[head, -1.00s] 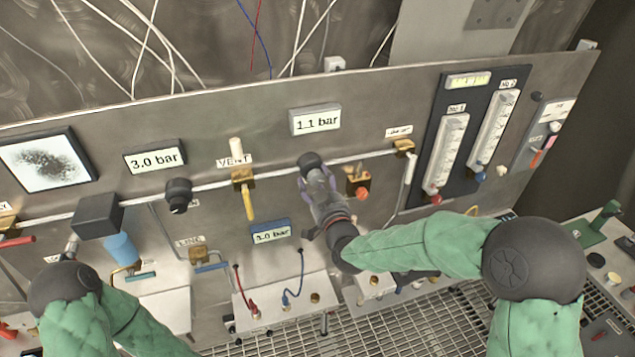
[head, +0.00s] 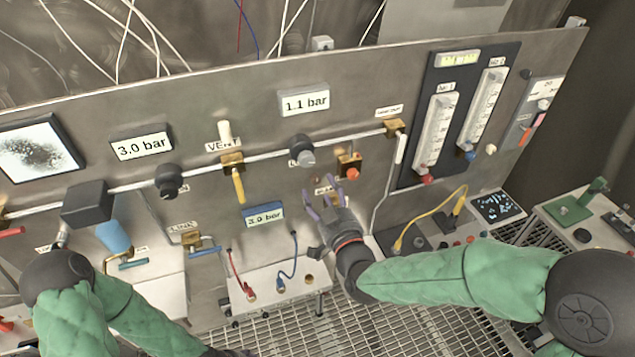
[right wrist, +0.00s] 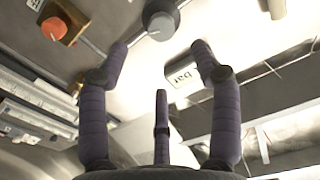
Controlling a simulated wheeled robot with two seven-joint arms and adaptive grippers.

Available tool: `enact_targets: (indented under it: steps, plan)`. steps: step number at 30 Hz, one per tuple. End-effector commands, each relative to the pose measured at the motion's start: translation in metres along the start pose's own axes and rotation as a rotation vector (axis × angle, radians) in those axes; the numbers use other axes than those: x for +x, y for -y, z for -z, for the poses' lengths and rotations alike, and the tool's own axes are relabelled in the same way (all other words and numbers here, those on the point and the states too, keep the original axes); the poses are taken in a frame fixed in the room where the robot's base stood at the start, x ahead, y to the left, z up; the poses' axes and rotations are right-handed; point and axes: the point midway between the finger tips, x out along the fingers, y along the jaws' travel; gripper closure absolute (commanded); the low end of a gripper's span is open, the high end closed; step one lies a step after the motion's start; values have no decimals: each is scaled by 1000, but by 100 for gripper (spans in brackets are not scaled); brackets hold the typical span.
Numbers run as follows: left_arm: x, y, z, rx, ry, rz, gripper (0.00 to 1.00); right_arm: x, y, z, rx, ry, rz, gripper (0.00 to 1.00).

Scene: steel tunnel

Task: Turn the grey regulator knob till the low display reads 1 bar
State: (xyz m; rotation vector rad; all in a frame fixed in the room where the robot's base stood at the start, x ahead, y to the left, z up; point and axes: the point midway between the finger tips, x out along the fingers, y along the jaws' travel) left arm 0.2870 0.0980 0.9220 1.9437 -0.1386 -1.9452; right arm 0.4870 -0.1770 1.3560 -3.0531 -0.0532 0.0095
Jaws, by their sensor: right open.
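The grey regulator knob (head: 305,157) sits on the pipe across the panel, its grey face bare. It also shows in the right wrist view (right wrist: 162,27), beyond my fingers. The white-framed display (head: 305,103) above it reads 1.1 bar. Another display (head: 142,147) to the left reads 3.0 bar, and a blue-framed display (head: 264,217) lower down seems to read 3.0 bar. My right gripper (head: 323,196) is open and empty, below and slightly right of the knob, apart from it. It also shows in the right wrist view (right wrist: 160,60). My left gripper is out of view.
A brass valve with an orange-red knob (head: 351,170) stands close right of the grey knob. A black knob (head: 169,181) and the yellow-handled vent valve (head: 238,183) are to the left. Flowmeters (head: 434,135) stand right. Red and blue cables hang below the panel.

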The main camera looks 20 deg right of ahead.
Motion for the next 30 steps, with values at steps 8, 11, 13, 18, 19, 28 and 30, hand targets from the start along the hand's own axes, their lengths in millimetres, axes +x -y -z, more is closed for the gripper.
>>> enact_targets:
  steps: [8,11,13,18,19,28,30]
  plan:
    - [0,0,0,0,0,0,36,-10,0,0,0,1,0,36]
    - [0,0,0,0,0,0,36,-10,0,0,0,1,0,36]
    - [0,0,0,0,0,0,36,-10,0,0,0,1,0,36]
    - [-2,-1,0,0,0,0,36,-9,0,2,-70,-3,-1,36]
    - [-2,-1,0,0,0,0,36,-8,0,3,-101,-3,-1,36]
    - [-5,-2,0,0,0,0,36,0,0,6,-278,-3,-1,36]
    - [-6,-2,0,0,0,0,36,7,0,6,-277,-3,-1,36]
